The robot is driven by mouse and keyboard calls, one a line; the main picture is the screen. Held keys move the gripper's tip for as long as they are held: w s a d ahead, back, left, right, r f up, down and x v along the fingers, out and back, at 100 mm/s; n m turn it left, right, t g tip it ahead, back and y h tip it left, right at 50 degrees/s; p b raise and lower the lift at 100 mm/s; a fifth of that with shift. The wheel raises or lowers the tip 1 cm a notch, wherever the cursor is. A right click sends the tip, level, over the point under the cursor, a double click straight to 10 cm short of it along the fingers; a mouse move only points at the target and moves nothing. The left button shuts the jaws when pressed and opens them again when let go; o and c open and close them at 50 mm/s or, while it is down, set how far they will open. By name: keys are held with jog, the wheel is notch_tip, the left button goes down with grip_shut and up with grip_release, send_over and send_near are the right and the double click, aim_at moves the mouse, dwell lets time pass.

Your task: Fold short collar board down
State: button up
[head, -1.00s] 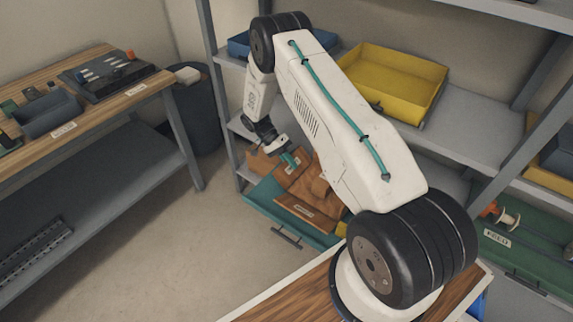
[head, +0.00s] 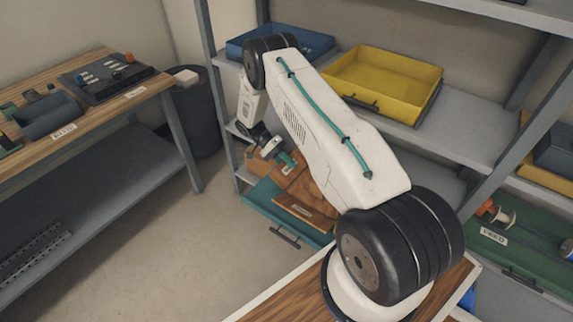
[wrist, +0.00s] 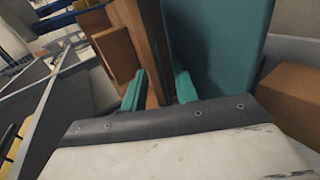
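My gripper (head: 288,160) reaches down among brown boards over the teal tray (head: 262,212) on the low shelf. In the wrist view my gripper (wrist: 160,85) shows two teal fingers set apart, with the edge of an upright brown board (wrist: 150,40) between or just beyond them. I cannot tell whether either finger touches it. A flat brown board (head: 305,212) with a white label lies at the tray's front. I cannot tell which board is the short collar board. My arm hides the right part of the tray.
A yellow tray (head: 385,75) and a blue tray (head: 310,47) stand on the shelf above. A green tray (head: 520,250) labelled FEED is at the right. A workbench (head: 85,80) and dark bin (head: 196,115) are at the left. Floor before the teal tray is clear.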

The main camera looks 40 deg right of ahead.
jog(key=v, duration=0.7)
jog(key=shift+w+a+r, duration=0.1)
jog(key=shift+w+r, duration=0.1)
jog(key=shift+w, duration=0.15)
jog(key=shift+r, duration=0.1)
